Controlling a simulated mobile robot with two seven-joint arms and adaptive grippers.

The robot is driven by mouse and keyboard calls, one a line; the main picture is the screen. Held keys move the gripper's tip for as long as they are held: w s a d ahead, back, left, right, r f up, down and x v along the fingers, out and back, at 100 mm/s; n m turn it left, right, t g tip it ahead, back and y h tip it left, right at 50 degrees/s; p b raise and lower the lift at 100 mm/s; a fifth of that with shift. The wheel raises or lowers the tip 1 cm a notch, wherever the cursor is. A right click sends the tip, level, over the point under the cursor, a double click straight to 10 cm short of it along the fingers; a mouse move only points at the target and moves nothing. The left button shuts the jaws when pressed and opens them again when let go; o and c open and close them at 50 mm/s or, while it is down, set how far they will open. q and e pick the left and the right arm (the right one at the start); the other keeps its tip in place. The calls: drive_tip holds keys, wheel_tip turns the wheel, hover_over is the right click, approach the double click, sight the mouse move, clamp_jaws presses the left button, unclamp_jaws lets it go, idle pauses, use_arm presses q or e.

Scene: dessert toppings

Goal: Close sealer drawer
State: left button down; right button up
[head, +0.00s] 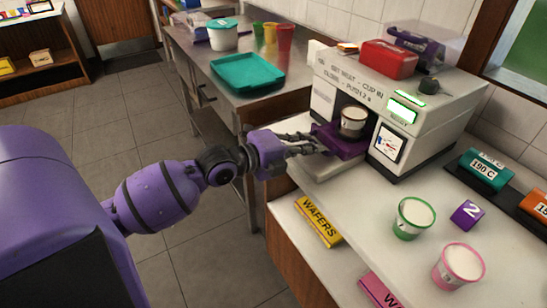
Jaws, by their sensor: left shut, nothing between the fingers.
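The sealer (441,114) is a cream machine on the white counter, with a lit green display and printed text on its front. Its purple drawer (346,147) sticks out of the front opening. A white cup (353,121) with a dark band stands upright in the drawer. My left gripper (326,145) is shut and empty, with its fingertips at the left front of the drawer. I cannot tell whether they touch it. My right gripper is not in view.
A green-rimmed cup (413,218), a pink cup (458,267) and a purple block (467,214) stand on the counter at the right. A yellow wafers box (318,221) lies on a lower shelf. A teal tray (247,74) rests on the metal table behind.

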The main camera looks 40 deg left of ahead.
sight(327, 137)
use_arm(q)
drive_tip(key=x, duration=0.3)
drive_tip(key=r+x, duration=0.1)
drive_tip(key=x, duration=0.2)
drive_tip(key=shift+w+r, duration=0.1)
drive_tip(key=shift+w, duration=0.1)
drive_tip(key=shift+w+d, duration=0.35)
drive_tip(key=shift+w, duration=0.35)
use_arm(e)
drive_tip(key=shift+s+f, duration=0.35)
use_arm(q)
drive_tip(key=shift+r, duration=0.15)
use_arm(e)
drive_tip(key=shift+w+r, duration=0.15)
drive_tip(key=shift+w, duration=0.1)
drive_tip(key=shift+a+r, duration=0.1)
